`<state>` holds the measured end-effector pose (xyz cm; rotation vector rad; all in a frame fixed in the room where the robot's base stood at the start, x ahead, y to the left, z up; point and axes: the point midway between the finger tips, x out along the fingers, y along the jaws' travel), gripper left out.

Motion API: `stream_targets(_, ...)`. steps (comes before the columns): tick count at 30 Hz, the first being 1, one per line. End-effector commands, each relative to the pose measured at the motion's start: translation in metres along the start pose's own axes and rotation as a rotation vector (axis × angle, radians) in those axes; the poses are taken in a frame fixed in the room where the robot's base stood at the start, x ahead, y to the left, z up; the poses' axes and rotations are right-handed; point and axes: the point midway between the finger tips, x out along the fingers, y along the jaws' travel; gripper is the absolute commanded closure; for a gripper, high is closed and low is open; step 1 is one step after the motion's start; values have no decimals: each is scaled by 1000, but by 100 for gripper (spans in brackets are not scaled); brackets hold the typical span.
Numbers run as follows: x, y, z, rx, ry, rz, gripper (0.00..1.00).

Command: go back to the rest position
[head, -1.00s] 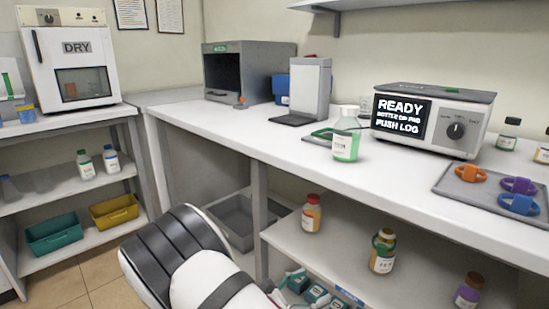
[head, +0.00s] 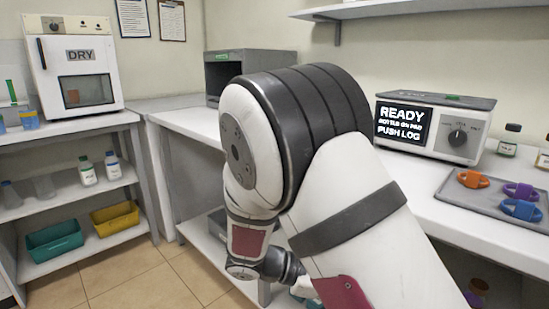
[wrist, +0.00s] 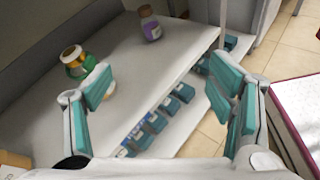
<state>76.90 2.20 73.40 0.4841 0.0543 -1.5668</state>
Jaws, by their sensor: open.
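My gripper (wrist: 160,80) is open in the wrist view, with its two teal-padded fingers well apart and nothing between them. It is over the lower shelf (wrist: 135,75) of the counter. A bottle with a green ring (wrist: 74,62) stands on that shelf, beyond the left finger and partly covered by it. A bottle with a purple label (wrist: 150,25) stands farther back. In the head view my arm fills the middle, bent with its wrist pointing down, and I cannot make out the fingers there.
The counter (head: 180,118) carries the READY machine (head: 433,128) and a tray (head: 478,212) of coloured rings. Left are the DRY oven (head: 78,65), shelves, and teal (head: 55,240) and yellow (head: 115,217) bins. Tiled floor (head: 145,275) is clear at lower left.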

Motion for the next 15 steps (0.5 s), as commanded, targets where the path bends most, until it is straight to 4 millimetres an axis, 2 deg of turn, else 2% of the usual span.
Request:
stream_targets(1,4,-6,19,50,38,-59,24)
stream_targets(6,14,-32,68,196,144,-238,24)
stream_targets(15,19,-92,139,459,329,-525,24)
